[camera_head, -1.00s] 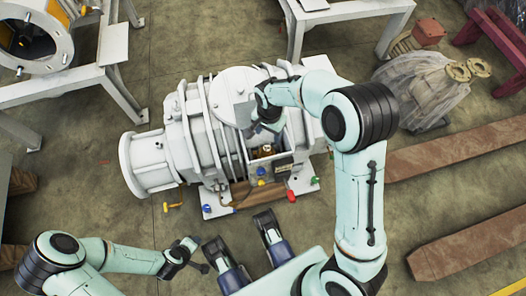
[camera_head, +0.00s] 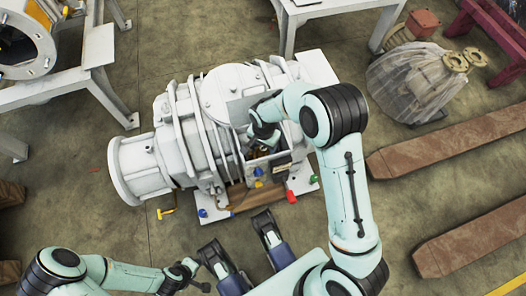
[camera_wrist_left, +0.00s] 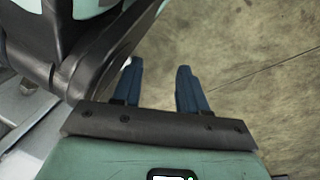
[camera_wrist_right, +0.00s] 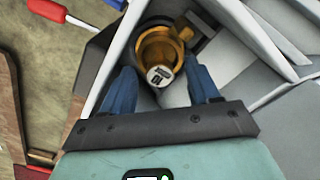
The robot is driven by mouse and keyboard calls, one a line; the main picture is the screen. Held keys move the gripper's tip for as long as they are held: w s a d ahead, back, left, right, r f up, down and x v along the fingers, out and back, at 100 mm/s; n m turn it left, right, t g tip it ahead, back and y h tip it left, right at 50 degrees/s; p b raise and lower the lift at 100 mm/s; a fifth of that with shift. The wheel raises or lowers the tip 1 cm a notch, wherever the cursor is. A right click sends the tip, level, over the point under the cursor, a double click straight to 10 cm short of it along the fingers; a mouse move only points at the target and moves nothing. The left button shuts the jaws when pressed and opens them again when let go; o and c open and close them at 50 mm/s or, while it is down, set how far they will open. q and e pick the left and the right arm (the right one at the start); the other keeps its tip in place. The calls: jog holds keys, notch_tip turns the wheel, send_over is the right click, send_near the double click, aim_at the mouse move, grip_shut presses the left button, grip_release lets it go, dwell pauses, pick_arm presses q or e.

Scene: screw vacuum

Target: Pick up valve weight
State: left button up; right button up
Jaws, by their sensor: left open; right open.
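The valve weight appears to be the brass-coloured round part with a pale labelled end (camera_wrist_right: 160,73), inside a grey open-topped compartment in the right wrist view. My right gripper (camera_wrist_right: 162,84) is open, with one blue finger on each side of this part; whether they touch it cannot be told. In the head view my right gripper (camera_head: 262,142) reaches down into the opening of the large grey machine (camera_head: 212,112), and it mostly hides the part there. My left gripper (camera_wrist_left: 156,72) is open and empty above the bare floor.
The compartment's grey walls (camera_wrist_right: 110,62) stand close around my right fingers. A red-handled item (camera_wrist_right: 46,10) lies outside it. In the head view, colourful small fittings (camera_head: 291,197) line the machine's near edge.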

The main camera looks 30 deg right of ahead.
grip_shut()
jog(key=shift+r, duration=0.1)
